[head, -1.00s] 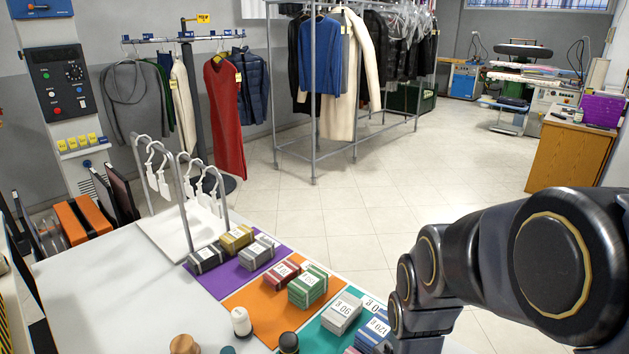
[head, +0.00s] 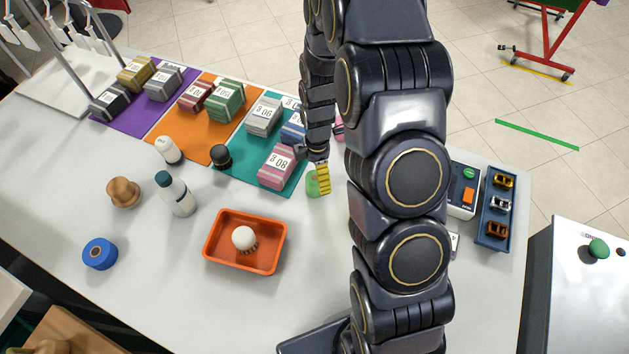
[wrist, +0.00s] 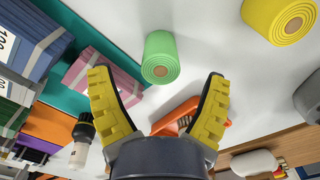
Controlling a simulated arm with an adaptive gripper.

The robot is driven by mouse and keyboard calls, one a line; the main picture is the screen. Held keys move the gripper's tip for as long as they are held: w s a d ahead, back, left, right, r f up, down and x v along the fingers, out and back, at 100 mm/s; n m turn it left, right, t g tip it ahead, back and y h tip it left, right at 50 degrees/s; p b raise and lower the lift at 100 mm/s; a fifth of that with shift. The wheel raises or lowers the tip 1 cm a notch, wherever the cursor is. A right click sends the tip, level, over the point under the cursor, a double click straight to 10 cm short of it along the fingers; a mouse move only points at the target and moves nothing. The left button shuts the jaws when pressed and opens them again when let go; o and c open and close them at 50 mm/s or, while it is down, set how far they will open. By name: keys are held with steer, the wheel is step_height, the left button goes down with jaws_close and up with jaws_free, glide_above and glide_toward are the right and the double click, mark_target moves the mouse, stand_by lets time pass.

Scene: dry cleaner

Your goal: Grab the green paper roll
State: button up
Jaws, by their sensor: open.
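The green paper roll (wrist: 161,58) shows in the wrist view just beyond the fingertips, its spiral end facing the camera. It is at the middle of the gap and looks clear of both fingers. In the head view the green roll (head: 312,184) sits on the white table, partly hidden by a yellow finger pad. My gripper (wrist: 160,84) is open and empty, one yellow-padded finger on each side. In the head view my gripper (head: 322,178) is low over the table, beside the roll.
A pink bundle (head: 276,166) on the teal mat (head: 240,166) lies left of the roll. A yellow roll (wrist: 280,16) is farther right in the wrist view. An orange tray (head: 222,258) holds a white-topped object. My arm hides part of the table.

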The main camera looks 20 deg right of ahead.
mark_target(315, 177)
steer(key=f, duration=0.5)
steer(key=shift+a, duration=0.25)
steer(key=c, duration=1.2)
steer(key=shift+r, duration=0.1)
